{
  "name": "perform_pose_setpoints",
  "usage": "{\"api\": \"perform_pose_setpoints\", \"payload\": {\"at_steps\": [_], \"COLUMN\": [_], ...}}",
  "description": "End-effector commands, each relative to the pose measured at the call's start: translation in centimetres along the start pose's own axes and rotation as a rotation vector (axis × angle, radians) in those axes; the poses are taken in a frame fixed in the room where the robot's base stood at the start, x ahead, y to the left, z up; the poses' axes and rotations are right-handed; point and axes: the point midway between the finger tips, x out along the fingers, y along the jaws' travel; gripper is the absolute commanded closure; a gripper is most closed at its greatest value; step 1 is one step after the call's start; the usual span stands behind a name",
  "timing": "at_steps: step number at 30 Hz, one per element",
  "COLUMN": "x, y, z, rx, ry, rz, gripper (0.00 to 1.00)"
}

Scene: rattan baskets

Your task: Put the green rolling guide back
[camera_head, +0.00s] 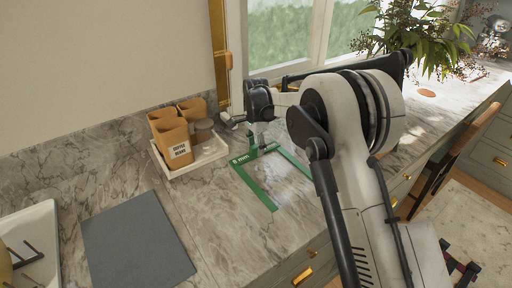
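The green rolling guide (259,189) lies flat on the marble counter in the middle of the view. It is a thin green frame with white lettering that looks like "8 mm" on its upper left corner. My arm hides its right part. My gripper (258,148) points down at the far bar of the guide, near the lettering. Its fingertips are small and partly hidden, so I cannot tell whether they are open, shut or touching the guide.
Left of the guide, a white tray (213,157) holds several brown canisters (177,147), one labelled. A dark grey mat (137,245) lies front left, beside a white tray (43,228) at the left edge. A leafy plant (425,40) stands back right. The marble between mat and guide is clear.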

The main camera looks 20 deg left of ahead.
Motion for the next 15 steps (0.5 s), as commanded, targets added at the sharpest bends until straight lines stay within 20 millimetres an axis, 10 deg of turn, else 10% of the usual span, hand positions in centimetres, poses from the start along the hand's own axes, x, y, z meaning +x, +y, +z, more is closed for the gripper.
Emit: {"api": "perform_pose_setpoints", "payload": {"at_steps": [15], "x": [-6.7], "y": [0.0], "z": [0.0], "rx": [0.000], "ry": [0.000], "rz": [0.000], "gripper": [0.62]}}
